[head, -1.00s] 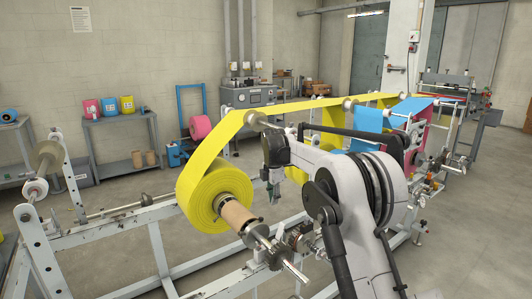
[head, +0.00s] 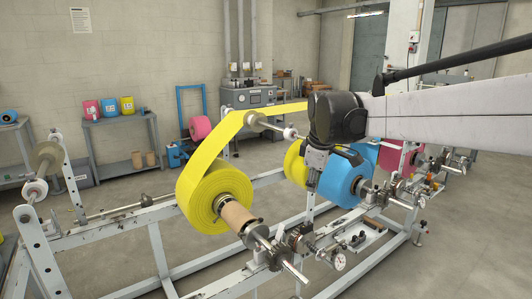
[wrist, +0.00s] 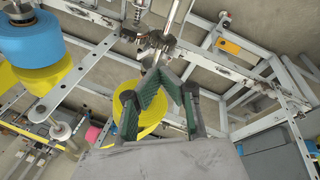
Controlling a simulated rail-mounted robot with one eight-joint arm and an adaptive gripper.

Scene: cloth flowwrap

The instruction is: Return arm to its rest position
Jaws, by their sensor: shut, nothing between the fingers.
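My arm reaches in from the right in the head view, at about the height of the yellow web. My gripper (wrist: 169,74) shows its green-padded fingers in the wrist view, tips close together with nothing held. In the head view the gripper hangs below the dark wrist joint, partly hidden, in front of a blue roll (head: 347,181). The large yellow roll (head: 212,196) sits on its shaft at the left, apart from my gripper. In the wrist view, part of a yellow roll (wrist: 152,108) shows behind the fingers.
A pale steel frame (head: 165,258) runs below the rolls, with shaft ends and fittings sticking out at the front. The yellow web (head: 275,111) runs from the large roll and passes behind my arm. A shelf (head: 120,117) with coloured rolls stands by the wall. Floor at front right is clear.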

